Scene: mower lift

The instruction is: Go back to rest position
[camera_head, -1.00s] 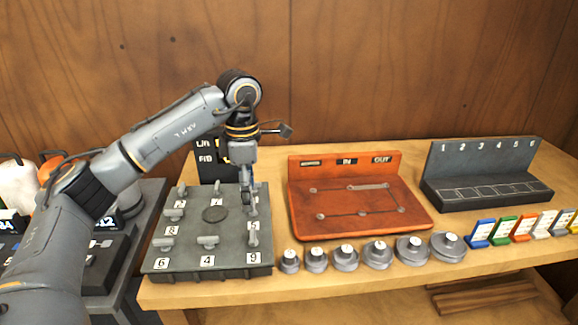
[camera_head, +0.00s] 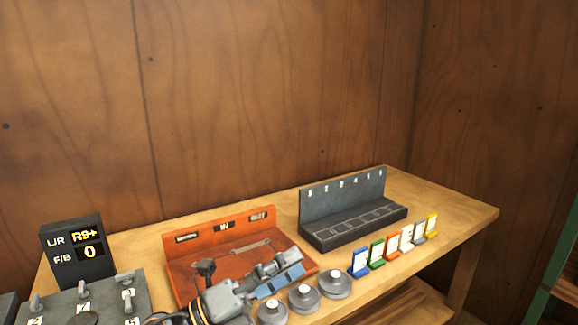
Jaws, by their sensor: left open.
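My left gripper (camera_head: 288,266) is low in the picture, over the front of the orange-red board (camera_head: 188,291) with its IN and OUT signs. Its fingers point to the right, above the row of round grey knobbed weights (camera_head: 335,284). It is open and I see nothing held in it. Its wrist hides part of the board and some of the weights. The rest of the left arm is mostly below the frame. My right gripper is not in view.
A dark grey numbered rack (camera_head: 345,207) stands behind a row of coloured cards (camera_head: 377,256). The grey panel with switches (camera_head: 60,306) is cut off at lower left, before a black display (camera_head: 77,252). The wooden bench (camera_head: 455,212) is bare at right.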

